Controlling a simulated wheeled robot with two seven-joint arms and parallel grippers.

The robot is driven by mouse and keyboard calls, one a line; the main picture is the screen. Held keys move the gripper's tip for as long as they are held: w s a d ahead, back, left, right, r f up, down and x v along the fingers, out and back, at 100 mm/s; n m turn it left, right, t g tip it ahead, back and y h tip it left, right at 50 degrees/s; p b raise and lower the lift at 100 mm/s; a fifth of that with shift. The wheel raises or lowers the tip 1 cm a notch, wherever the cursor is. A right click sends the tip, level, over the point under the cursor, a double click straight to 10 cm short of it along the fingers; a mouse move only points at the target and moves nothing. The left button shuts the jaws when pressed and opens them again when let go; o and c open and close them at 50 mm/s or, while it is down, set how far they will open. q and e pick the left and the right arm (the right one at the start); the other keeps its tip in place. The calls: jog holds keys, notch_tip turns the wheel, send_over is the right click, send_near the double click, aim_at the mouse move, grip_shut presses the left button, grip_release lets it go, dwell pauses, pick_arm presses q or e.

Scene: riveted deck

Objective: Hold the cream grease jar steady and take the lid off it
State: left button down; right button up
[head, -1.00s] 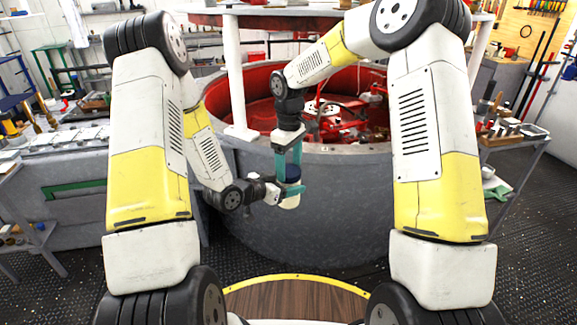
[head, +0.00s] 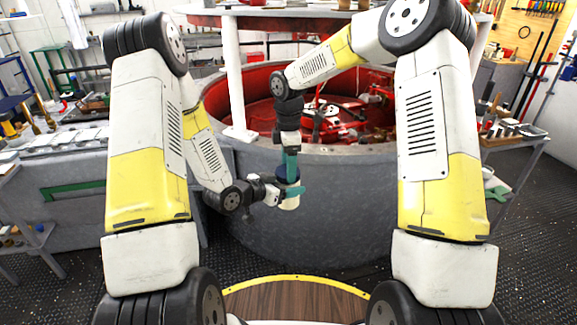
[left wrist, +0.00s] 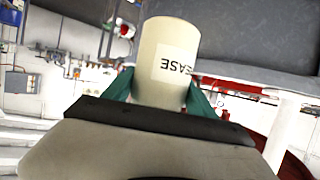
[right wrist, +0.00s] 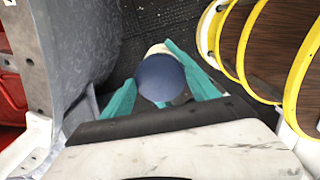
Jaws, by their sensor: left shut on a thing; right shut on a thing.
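The cream grease jar (head: 290,203) is upright in the air in front of the grey curved wall. It also shows in the left wrist view (left wrist: 167,48), where part of its label reads "EASE". My left gripper (head: 283,191) is shut on the jar body from the left side, with a teal finger on each side. The dark blue lid (right wrist: 161,78) sits at the top of the jar. My right gripper (head: 289,172) points down from above and is shut on the lid. Its fingers partly hide the lid in the head view, so I cannot tell whether it is loosened.
The grey curved wall (head: 300,230) of a round pit with a red inside stands just behind the jar. A white post (head: 236,85) rises from its rim at the left. The dark floor (head: 520,240) is open at the right.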

pick_arm(q)
jog(key=shift+s+d, duration=0.1)
jog(key=shift+d, duration=0.1)
pick_arm(e)
jog(key=shift+a+r, duration=0.25)
jog(key=shift+r, duration=0.75)
pick_arm(q)
jog(key=shift+a, duration=0.15)
pick_arm(e)
jog(key=shift+d+r, duration=0.15)
